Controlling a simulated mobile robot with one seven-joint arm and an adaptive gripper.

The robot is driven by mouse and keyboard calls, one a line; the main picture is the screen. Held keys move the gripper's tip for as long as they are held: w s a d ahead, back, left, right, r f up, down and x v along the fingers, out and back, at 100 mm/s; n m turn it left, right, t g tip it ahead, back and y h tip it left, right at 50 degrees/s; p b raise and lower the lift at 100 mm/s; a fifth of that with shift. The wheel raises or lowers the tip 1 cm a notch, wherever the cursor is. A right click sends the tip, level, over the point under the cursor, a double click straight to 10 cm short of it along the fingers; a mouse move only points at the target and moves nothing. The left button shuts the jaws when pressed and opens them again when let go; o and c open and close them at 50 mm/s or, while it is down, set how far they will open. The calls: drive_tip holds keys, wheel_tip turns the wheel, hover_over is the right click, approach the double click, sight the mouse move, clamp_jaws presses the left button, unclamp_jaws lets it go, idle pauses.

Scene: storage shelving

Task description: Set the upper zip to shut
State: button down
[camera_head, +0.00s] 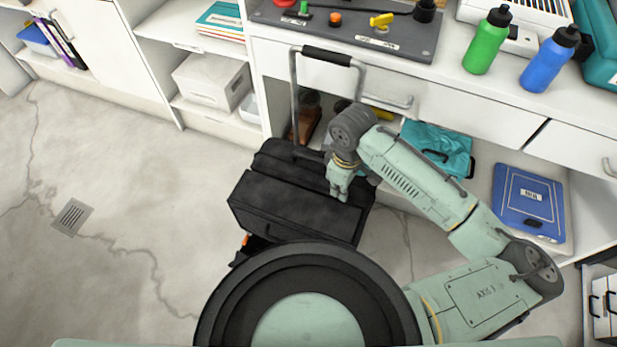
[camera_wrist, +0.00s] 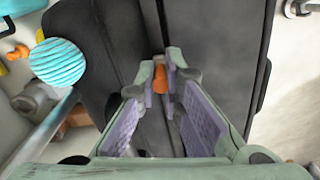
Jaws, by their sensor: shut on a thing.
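A black suitcase (camera_head: 285,208) stands on the floor before the workbench, its pull handle (camera_head: 327,56) raised. My gripper (camera_head: 336,192) is over the right part of its top. In the wrist view, my gripper (camera_wrist: 160,84) is shut on a small orange zip pull (camera_wrist: 160,76). The pull lies between the fingertips, at a dark seam between two panels of the suitcase (camera_wrist: 213,62). The fingers hide most of the zip's track there, so I cannot tell how far it is open. A bit of orange (camera_head: 244,240) shows at the suitcase's lower left edge.
The workbench (camera_head: 470,100) with drawers stands behind the suitcase. A green bottle (camera_head: 487,42) and a blue bottle (camera_head: 551,60) stand on it. A teal bag (camera_head: 437,148) and a blue case (camera_head: 528,202) lie on the low shelf. The floor at left is clear.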

sight(362, 204)
drive_tip(key=d, duration=0.1)
drive_tip(key=s+d, duration=0.1)
drive_tip(key=d, duration=0.1)
drive_tip(key=s+d, duration=0.1)
drive_tip(key=d, duration=0.1)
drive_tip(key=shift+s+d, duration=0.15)
drive_tip(key=shift+s, duration=0.1)
drive_tip(key=c, duration=1.7)
unclamp_jaws()
drive_tip(key=shift+d, duration=0.15)
drive_tip(key=shift+w+r, duration=0.1)
drive_tip(key=shift+r, duration=0.1)
wheel_tip(362, 204, up, 12)
drive_tip(key=shift+f, duration=0.2)
